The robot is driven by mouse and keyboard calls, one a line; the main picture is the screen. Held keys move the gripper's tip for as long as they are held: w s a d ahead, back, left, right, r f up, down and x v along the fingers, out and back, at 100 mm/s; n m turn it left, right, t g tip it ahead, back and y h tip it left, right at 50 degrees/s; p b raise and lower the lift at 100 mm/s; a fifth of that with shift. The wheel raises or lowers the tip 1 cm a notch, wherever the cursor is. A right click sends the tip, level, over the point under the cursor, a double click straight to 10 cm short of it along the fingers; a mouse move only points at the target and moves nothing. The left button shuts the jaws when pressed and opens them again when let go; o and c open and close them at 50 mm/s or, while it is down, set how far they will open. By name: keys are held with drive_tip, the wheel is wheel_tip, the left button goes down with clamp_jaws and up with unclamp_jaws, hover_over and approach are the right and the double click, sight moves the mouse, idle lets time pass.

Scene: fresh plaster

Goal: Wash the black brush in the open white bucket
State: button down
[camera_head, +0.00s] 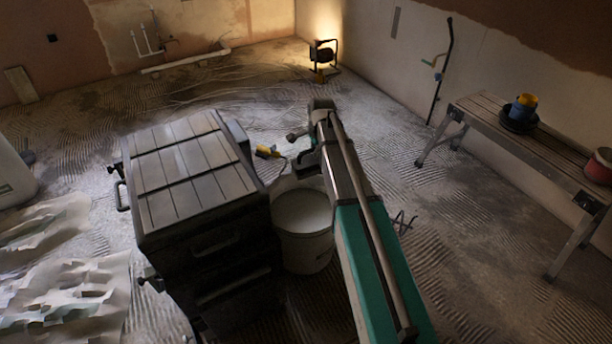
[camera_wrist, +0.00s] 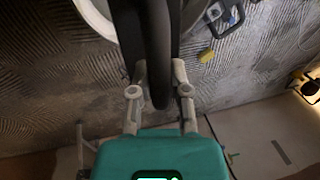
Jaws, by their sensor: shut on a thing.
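The open white bucket (camera_head: 305,248) stands on the floor beside the dark tool chest, with a pale surface visible inside. Its white rim also shows at the top of the wrist view (camera_wrist: 88,14). My gripper (camera_wrist: 148,30) is shut on the black brush (camera_wrist: 157,60); its dark, rounded handle lies between the fingers and runs out of the top of that view. The brush's far end is out of the wrist view, so I cannot tell whether it is inside the bucket. In the head view my arm covers the bucket's right side, and I cannot make out the brush.
The dark tool chest (camera_head: 190,172) stands directly left of the bucket. A yellow-and-black tool (camera_head: 267,152) lies on the floor behind. A bench (camera_head: 510,135) on the right holds a blue-and-yellow item (camera_head: 523,108) and a red pot (camera_head: 598,168). A lit lamp (camera_head: 323,55) stands at the back.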

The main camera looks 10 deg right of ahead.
drive_tip(key=shift+n, duration=0.5)
drive_tip(key=a+f+b, duration=0.1)
drive_tip(key=f+b, duration=0.1)
drive_tip(key=f, duration=0.1)
drive_tip(key=w+a+f+b, duration=0.1)
drive_tip(key=f+b, duration=0.2)
drive_tip(key=w+a+f+b, duration=0.1)
drive_tip(key=f+b, duration=0.1)
drive_tip(key=f, duration=0.1)
drive_tip(key=shift+r, duration=0.1)
drive_tip(key=shift+b, duration=0.35)
wheel_tip(320, 180, down, 21)
drive_tip(key=b, duration=2.1)
drive_tip(key=shift+w+d, duration=0.1)
drive_tip(key=shift+d, duration=0.05)
